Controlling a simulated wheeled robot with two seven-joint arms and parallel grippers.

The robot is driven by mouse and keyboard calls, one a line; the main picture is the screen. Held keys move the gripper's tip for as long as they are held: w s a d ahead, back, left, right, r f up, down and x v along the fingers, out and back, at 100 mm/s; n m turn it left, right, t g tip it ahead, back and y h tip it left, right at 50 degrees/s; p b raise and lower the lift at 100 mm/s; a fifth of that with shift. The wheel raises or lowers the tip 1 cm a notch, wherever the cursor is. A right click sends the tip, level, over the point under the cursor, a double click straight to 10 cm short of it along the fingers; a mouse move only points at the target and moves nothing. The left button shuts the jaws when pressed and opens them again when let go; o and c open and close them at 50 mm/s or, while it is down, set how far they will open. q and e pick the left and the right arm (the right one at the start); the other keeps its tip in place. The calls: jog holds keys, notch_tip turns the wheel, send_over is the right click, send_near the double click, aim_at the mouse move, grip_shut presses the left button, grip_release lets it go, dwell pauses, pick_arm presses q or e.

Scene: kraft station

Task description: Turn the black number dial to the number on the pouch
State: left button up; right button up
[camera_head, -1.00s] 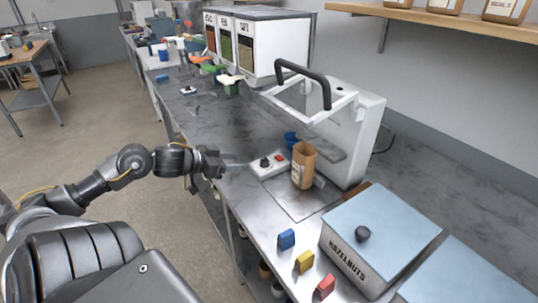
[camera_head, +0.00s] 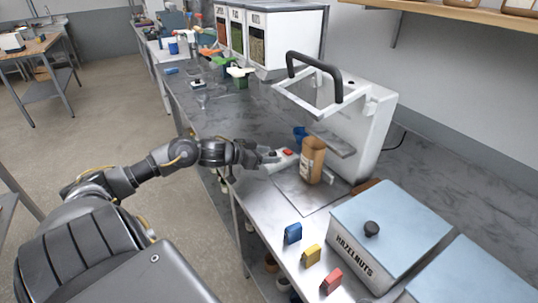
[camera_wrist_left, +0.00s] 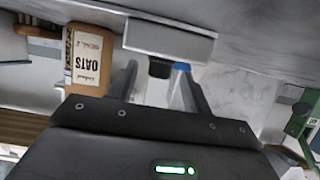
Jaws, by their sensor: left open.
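The white control box (camera_head: 284,163) sits on the steel bench with a red button (camera_head: 288,152) on top. My left gripper (camera_head: 270,156) is level with the box's near side and hides most of the black dial there. In the left wrist view, the box (camera_wrist_left: 168,36) is ahead, and the black dial (camera_wrist_left: 159,69) shows between the two spread fingers (camera_wrist_left: 160,84). No grip on it is visible. The brown pouch (camera_head: 312,160) stands upright beside the box. Its label reads OATS in the wrist view (camera_wrist_left: 88,58); its number is too blurred to read surely. My right gripper is out of view.
The white sealing machine (camera_head: 362,130) with a black handle stands behind the pouch. Blue (camera_head: 293,233), yellow (camera_head: 312,254) and red (camera_head: 331,281) blocks lie near the front edge. The hazelnuts bin (camera_head: 385,235) is at right.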

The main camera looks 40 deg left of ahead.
pick_arm(q)
jog(key=shift+w+d+f, duration=0.15)
jog(key=shift+w, duration=0.3)
jog(key=shift+c, duration=0.2)
jog(key=c, duration=0.9)
